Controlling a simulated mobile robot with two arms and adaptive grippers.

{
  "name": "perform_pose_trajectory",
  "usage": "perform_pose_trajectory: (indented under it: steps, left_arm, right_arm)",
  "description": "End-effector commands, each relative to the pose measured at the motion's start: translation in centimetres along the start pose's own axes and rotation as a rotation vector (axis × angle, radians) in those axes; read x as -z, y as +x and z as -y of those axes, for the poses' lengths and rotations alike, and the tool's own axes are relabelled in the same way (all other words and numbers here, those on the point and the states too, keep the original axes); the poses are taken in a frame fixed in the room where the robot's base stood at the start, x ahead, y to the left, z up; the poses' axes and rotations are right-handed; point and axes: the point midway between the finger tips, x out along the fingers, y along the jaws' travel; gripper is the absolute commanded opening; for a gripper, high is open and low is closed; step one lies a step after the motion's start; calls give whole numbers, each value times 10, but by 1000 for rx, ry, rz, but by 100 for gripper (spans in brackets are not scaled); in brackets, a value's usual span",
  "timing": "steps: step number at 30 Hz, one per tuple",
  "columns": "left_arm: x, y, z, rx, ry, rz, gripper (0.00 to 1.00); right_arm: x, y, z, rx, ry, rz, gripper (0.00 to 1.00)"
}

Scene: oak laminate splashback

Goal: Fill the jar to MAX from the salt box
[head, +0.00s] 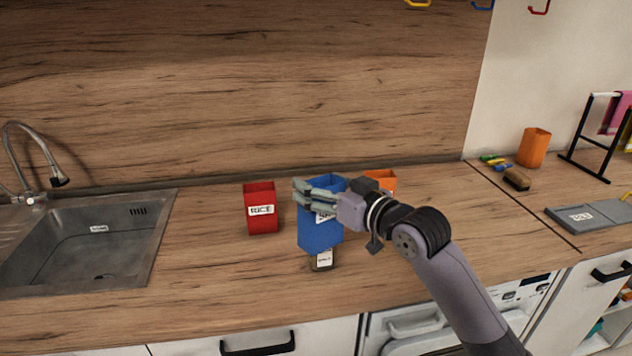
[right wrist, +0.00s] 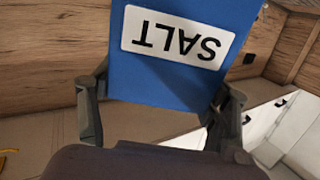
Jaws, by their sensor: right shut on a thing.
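The blue salt box (head: 318,236) is in my right gripper (head: 316,195), whose fingers are shut around its sides. The box looks roughly upright, with its open top showing. In the right wrist view the salt box (right wrist: 185,70) fills the space between the fingers, its SALT label upside down in that picture. A small dark jar with a white label (head: 323,259) stands on the counter just below the box in the head view. The box hides the jar's upper part, so its mouth and fill level cannot be seen. My left gripper is not in view.
A red rice box (head: 261,210) stands left of the salt box. An orange box (head: 381,181) is partly hidden behind my right gripper. The sink (head: 85,245) is at the left. A sponge, an orange cup (head: 534,148) and a grey tray (head: 590,216) are at the right.

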Motion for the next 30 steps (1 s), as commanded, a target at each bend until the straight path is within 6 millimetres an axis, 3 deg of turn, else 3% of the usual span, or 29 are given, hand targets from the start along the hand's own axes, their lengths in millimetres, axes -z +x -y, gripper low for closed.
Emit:
perform_pose_trajectory:
  steps: [3, 8, 22, 30]
  left_arm:
    - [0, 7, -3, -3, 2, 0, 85]
    - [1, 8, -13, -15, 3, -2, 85]
    - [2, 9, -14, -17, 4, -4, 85]
    - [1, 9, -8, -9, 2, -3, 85]
  right_arm:
    - [18, 9, 3, 49, 0, 7, 9]
    - [26, 13, 6, 77, 8, 17, 9]
    - [-4, 12, 2, 87, 93, 110, 9]
    - [-3, 12, 3, 87, 94, 110, 9]
